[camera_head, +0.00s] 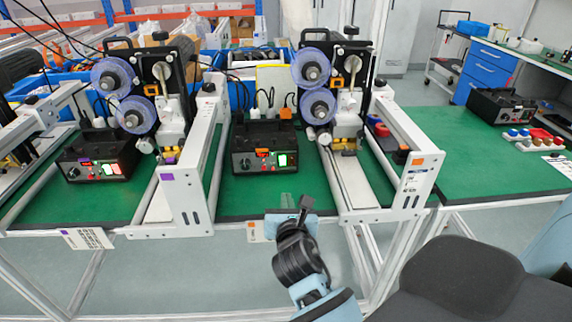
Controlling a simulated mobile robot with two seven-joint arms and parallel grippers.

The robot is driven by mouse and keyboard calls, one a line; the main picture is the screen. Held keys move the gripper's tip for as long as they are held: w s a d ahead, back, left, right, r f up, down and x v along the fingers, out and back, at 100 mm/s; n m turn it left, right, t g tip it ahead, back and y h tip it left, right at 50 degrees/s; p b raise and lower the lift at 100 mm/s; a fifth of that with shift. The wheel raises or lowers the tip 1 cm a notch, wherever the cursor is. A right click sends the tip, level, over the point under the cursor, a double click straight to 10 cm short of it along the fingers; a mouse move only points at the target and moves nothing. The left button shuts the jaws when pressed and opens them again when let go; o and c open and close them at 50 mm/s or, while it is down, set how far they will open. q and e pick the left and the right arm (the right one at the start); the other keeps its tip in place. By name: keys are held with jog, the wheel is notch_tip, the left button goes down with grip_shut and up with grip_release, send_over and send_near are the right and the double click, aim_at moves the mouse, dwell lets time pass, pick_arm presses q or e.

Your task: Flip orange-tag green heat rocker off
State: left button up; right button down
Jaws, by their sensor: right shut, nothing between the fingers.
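Which way the rocker is tipped is too small to tell. My right gripper (294,203) is at the bench's front edge, below and in front of the box, apart from it. It is shut and empty. My left gripper is not in view.
A similar box (99,158) stands to the left, near the purple-tagged white frame (186,190). The white frame with an orange tag (418,162) stands right of the middle box. Reel machines (330,85) rise behind. The green mat (255,195) before the middle box is clear.

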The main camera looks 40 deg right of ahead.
jog(key=b, duration=0.1)
send_near(282, 160)
jog(key=shift+n, duration=0.4)
jog(key=x, duration=0.5)
jog(key=shift+f, duration=0.3)
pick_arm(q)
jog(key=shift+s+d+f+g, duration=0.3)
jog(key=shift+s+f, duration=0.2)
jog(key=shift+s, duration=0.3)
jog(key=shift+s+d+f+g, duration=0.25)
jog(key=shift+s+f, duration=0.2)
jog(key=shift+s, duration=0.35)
pick_arm(e)
jog(key=shift+w+d+r, duration=0.1)
jog(key=shift+w+d, duration=0.3)
jog(key=shift+w, duration=0.25)
